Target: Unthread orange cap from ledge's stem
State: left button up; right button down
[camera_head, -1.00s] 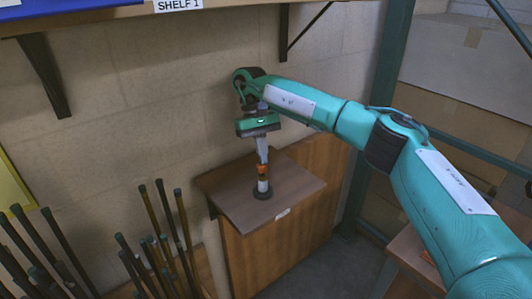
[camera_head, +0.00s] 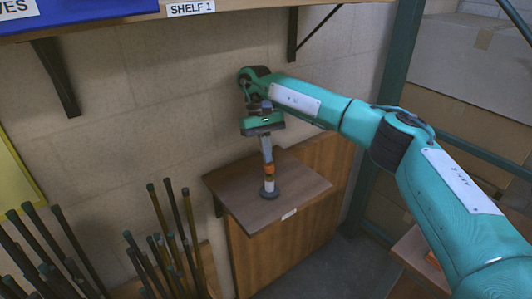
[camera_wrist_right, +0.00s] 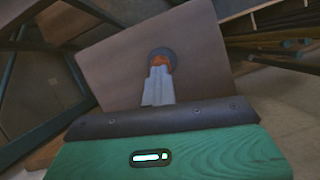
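The ledge (camera_head: 237,196) is a brown wooden board against the wall. An upright white stem (camera_head: 269,184) on a dark round base (camera_head: 270,194) stands on it. The orange cap (camera_head: 268,169) is at the stem's top; whether it is still threaded on cannot be told. My right gripper (camera_head: 267,161) points down from above, its grey fingers close together and shut on the cap. In the right wrist view the cap (camera_wrist_right: 161,60) shows just beyond the fingertips (camera_wrist_right: 159,72), with the round base behind it. My left gripper is not in view.
Several dark-tipped rods (camera_head: 165,235) stand left of the ledge. A shelf labelled SHELF 1 (camera_head: 190,8) with a bracket (camera_head: 55,75) hangs above. A green rack post (camera_head: 385,110) stands right. A wooden surface (camera_head: 415,260) is at lower right.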

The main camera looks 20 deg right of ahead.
jog(key=c, duration=1.7)
grip_release()
jog(key=shift+r, duration=0.1)
jog(key=shift+d, duration=0.1)
